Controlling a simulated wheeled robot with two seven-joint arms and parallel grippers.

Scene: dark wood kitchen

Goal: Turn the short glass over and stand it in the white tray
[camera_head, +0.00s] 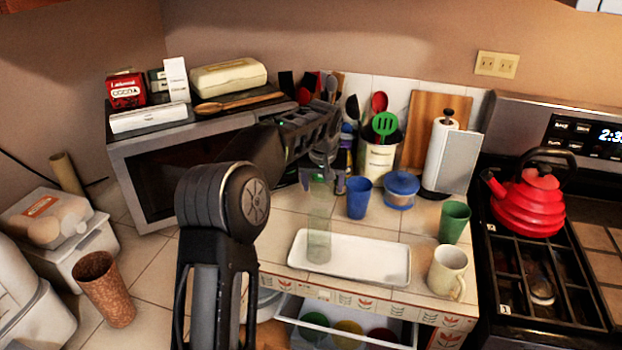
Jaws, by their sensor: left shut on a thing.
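A clear, greenish glass (319,230) is upright at the left part of the white tray (375,262). My left gripper (322,182) reaches in from the left and points down, shut on the glass near its upper end. The glass's lower end appears over the tray's floor; I cannot tell whether it touches. Which end is the mouth is too faint to tell. The tray is a long white rectangle, otherwise bare, on the tiled counter. My right gripper is not in view.
A blue cup (359,197), lidded blue pot (401,190), green cup (454,222) and cream mug (447,272) stand behind and right of the tray. An open drawer (345,322) juts out below. A microwave (165,180) stands left, a stove with a red kettle (530,203) right.

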